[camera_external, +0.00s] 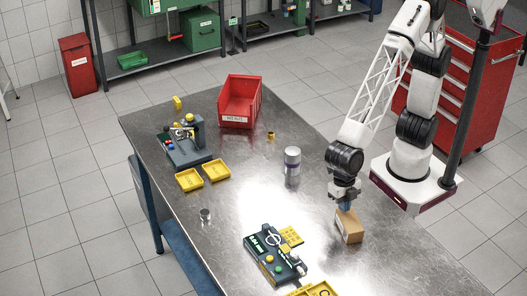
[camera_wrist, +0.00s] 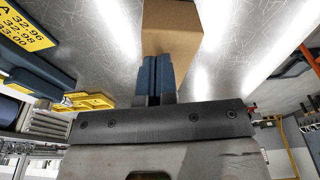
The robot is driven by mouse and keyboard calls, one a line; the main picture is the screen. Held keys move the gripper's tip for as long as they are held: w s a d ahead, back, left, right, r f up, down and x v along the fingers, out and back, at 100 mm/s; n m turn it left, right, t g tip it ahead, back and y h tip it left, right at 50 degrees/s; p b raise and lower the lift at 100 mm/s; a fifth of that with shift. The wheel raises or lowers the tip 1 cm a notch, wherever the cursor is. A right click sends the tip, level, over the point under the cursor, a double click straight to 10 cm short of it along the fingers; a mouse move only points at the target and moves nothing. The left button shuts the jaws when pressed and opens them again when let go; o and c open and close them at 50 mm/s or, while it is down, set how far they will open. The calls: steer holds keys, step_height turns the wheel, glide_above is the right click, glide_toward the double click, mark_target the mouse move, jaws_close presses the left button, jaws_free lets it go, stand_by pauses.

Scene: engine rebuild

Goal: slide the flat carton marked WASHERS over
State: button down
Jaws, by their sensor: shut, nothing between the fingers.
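A brown cardboard carton (camera_external: 350,227) lies on the metal table near its right edge. No lettering on it is readable. It also shows at the top of the wrist view (camera_wrist: 172,28), partly cut off by the frame. My gripper (camera_external: 345,207) is above or against the carton's far end in the external view; exact contact is hard to tell. In the wrist view its blue fingers (camera_wrist: 155,78) are together with nothing between them, and their tips overlap the carton's near edge.
The tabletop just in front of the carton looks bare.

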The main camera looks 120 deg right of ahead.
mark_target(353, 222)
steer(key=a, duration=0.6)
steer(key=shift+a, duration=0.2)
steer(key=shift+d+f, duration=0.15)
steer(key=shift+f, duration=0.8)
steer(key=shift+s+f, duration=0.1)
steer(key=shift+d+f, duration=0.2)
steer(key=shift+d, duration=0.4)
steer(key=d, duration=1.9)
steer(key=shift+s+d, duration=0.15)
steer(key=shift+d, duration=0.05)
steer(key=shift+w+a+r, duration=0.1)
steer(key=shift+w+r, duration=0.1)
steer(key=shift+r, duration=0.8)
